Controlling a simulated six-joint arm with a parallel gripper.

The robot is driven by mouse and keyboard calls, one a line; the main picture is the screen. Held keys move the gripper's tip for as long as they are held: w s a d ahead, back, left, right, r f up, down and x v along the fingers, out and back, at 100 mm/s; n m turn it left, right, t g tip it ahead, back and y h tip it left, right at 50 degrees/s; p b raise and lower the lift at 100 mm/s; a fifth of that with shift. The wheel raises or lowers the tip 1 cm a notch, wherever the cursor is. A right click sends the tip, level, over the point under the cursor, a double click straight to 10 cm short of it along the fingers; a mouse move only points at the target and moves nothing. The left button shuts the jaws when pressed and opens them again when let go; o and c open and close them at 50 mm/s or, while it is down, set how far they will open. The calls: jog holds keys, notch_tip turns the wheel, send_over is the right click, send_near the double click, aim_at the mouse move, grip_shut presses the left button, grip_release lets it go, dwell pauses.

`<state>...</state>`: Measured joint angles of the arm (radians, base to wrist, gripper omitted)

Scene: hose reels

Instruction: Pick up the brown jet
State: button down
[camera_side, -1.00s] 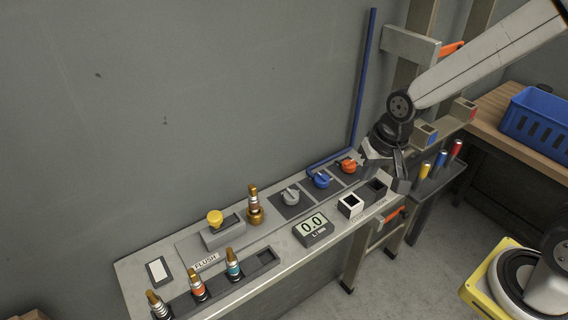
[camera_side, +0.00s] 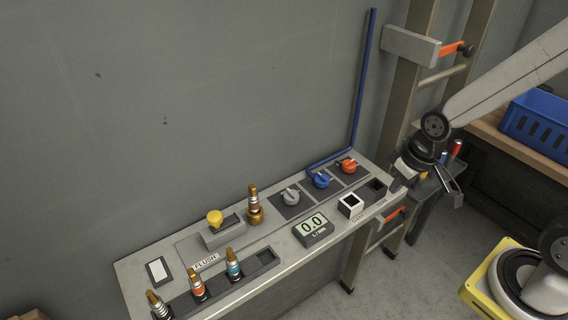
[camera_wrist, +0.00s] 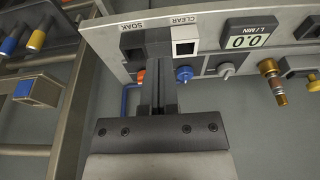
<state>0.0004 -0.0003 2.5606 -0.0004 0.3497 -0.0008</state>
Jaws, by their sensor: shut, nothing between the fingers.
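The brown jet (camera_side: 254,205) has a gold-brown body and stands upright on the grey panel, between the yellow button and the grey knob. In the wrist view the brown jet (camera_wrist: 272,80) is at the right. My gripper (camera_wrist: 158,84) is shut and empty, its fingers in front of the panel's SOAK end. In the side view my gripper is over the panel's right end, well right of the brown jet and apart from it; its fingertips are hard to make out there.
A yellow button (camera_side: 215,217), several knobs, a display (camera_side: 312,228) and a blue pipe (camera_side: 363,85) are around. A ladder stands at the right.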

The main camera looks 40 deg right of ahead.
jog(key=c, duration=1.3)
grip_release()
jog(key=o, duration=0.9)
